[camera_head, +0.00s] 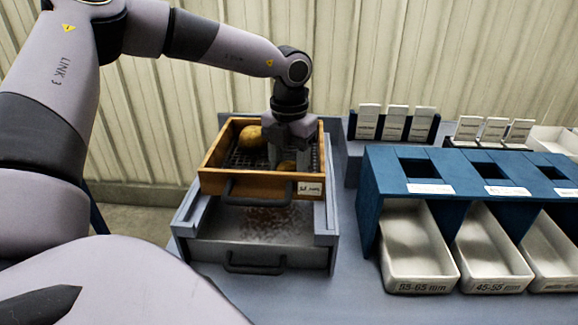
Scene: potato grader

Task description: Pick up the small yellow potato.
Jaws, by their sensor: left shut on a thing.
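The small yellow potato (286,166) shows low between the fingers of my left gripper (288,160). It is partly hidden by the fingers and the tray's front wall. My left gripper points down into the wooden tray (222,184) and is shut on this potato. I cannot tell whether the potato still touches the tray's mesh floor. A larger yellow potato (250,137) lies in the tray to the left of the gripper. My right gripper is not in view.
The tray has a dark front handle and sits on a grey frame with a lower drawer (250,225). To the right, a blue sorting stand (373,190) has square openings above white bins (415,245) labelled by size. White cards (367,122) stand behind.

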